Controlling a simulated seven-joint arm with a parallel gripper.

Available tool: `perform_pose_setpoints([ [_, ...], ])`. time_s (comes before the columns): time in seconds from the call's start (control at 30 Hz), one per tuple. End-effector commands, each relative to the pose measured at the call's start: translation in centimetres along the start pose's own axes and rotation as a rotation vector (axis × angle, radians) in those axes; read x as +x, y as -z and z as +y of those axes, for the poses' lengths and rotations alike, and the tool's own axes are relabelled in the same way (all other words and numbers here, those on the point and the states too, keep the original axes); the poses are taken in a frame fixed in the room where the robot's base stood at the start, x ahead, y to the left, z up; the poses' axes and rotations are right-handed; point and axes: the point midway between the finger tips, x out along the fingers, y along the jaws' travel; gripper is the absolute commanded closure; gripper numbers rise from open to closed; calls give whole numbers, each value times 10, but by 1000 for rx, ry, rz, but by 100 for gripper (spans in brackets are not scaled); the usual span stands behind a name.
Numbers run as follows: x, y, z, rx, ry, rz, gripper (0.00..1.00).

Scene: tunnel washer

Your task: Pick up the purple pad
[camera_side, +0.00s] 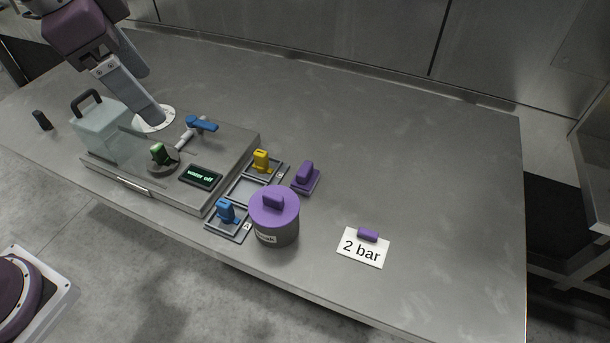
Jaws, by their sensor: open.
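The purple pad (305,178) is a flat purple square with an upright purple grip. It stands on the table just right of the tray slots, behind the purple-lidded canister (275,229). My gripper (150,108) is at the upper left, over the back left of the washer unit (225,150). It is well to the left of the purple pad and apart from it, with nothing seen in it. The gap between its fingers is hard to make out.
A yellow-gripped pad (262,160) and a blue-gripped pad (227,212) sit in small trays, with an empty slot between. A "2 bar" card (363,250) with a purple block lies at right. The display (200,175) reads "water off". The table's back right is clear.

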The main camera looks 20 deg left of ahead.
Motion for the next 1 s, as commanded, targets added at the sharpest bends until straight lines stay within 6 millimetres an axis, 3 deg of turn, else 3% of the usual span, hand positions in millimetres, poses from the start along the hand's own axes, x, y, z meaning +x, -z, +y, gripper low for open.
perform_pose_setpoints([
  [0.03,25,31,1,130,-44,-31,20],
  [0.1,64,72,6,324,-104,-58,20],
  [0.2,126,115,26,570,-191,-78,20],
  [0.3,178,138,47,747,-259,-82,20],
  [0.4,206,146,59,837,-294,-81,20],
  [0.67,240,145,69,870,-307,-81,20],
  [0.8,267,145,72,867,-306,-82,20],
  [1.0,284,141,77,866,-304,-79,20],
])
